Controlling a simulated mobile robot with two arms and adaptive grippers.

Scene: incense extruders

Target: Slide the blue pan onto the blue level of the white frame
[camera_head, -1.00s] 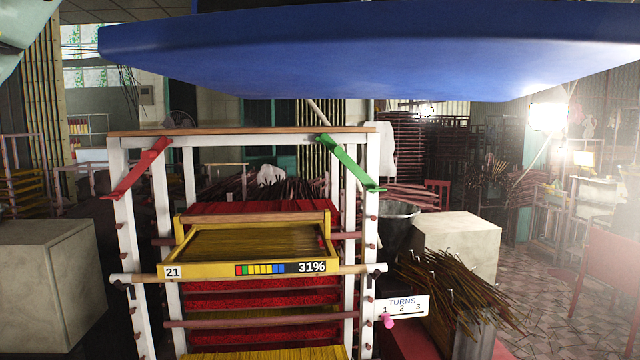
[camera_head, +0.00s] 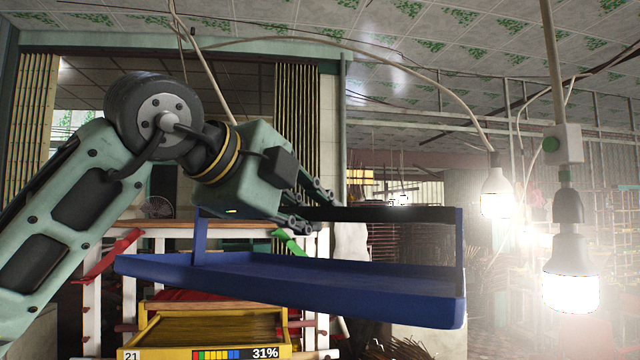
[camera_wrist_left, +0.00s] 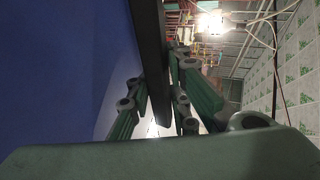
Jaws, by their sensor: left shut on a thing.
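The blue pan (camera_head: 300,285) is in the air, in front of and overlapping the upper part of the white frame (camera_head: 92,300). My left gripper (camera_head: 322,210) is shut on the dark bar along the pan's raised far side. In the left wrist view its fingers (camera_wrist_left: 158,100) lie on both sides of this bar, and the blue pan (camera_wrist_left: 55,65) fills the left. A yellow pan (camera_head: 215,340) labelled 21 and 31% sits in the frame. The pan hides part of the frame, and I cannot make out its blue level. My right gripper is out of view.
A red strip (camera_head: 112,255) and a green strip (camera_head: 290,241) slant at the frame's top corners. Lit bulbs (camera_head: 570,285) hang at the right, apart from the pan. Dark racks stand in the background.

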